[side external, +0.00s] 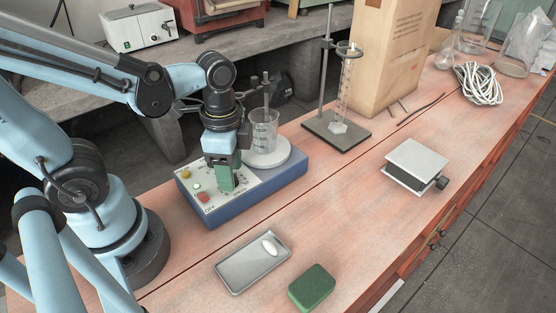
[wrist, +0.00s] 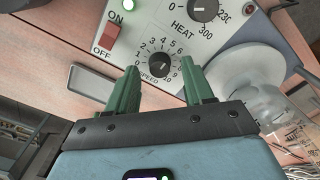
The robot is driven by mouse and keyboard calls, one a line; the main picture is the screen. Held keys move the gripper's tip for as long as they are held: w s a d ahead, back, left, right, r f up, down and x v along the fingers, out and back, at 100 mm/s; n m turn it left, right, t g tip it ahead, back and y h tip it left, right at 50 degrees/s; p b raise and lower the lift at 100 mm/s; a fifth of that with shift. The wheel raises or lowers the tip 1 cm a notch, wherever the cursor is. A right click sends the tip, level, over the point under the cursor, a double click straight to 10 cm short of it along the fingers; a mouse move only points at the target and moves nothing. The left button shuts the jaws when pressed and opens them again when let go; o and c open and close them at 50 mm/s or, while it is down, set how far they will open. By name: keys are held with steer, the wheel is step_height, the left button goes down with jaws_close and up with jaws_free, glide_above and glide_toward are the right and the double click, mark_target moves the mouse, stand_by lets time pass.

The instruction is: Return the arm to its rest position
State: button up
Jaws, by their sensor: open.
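My gripper (side external: 224,178) hangs pointing down over the control panel of the blue and white hotplate stirrer (side external: 255,194). In the wrist view its two green fingers (wrist: 163,92) are apart with nothing between them. The black speed knob (wrist: 159,66) shows just beyond the fingertips, apart from them as far as I can tell. The heat knob (wrist: 204,8), the red OFF button (wrist: 106,35) and a lit green light (wrist: 128,5) also show. A glass beaker (side external: 264,130) stands on the stirrer's round white plate (side external: 270,158), close beside my gripper.
A metal tray (side external: 240,275) with a white stir bar (side external: 270,246) and a green sponge-like block (side external: 312,287) lie in front. A stand with a glass cylinder (side external: 345,85), a lab jack (side external: 417,160) and a cardboard box (side external: 390,60) are to the right. The bench middle is clear.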

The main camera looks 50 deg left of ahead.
step_height(320, 180, up, 11)
step_height(320, 180, down, 12)
steer(key=shift+f, duration=0.1)
steer(key=n, duration=1.2)
steer(key=shift+n, duration=0.4)
stand_by(0.9)
stand_by(1.0)
